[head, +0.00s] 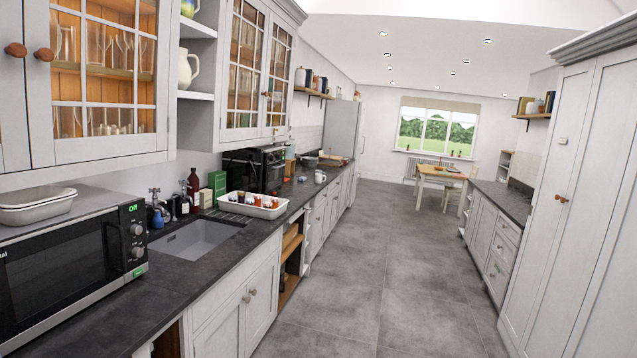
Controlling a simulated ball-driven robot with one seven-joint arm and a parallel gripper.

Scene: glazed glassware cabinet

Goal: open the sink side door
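A glazed glassware cabinet hangs at the upper left. Its right door (163,80), above the sink side of the counter, has white glazing bars and looks shut. A round brown knob (44,54) sits on its left stile. The neighbouring left door (12,110) is cut off by the picture edge and has its own knob (15,49). Glasses (97,45) stand on shelves behind the panes. The sink (195,239) is set in the dark counter below. My gripper is not in view, so its state and place are hidden.
A microwave (60,275) with white dishes (36,205) on top stands below the cabinet. A tray of jars (253,210) sits past the sink. Another glazed cabinet (245,70) hangs farther along. Tall cupboards (560,200) line the right. The grey floor (385,270) between is clear.

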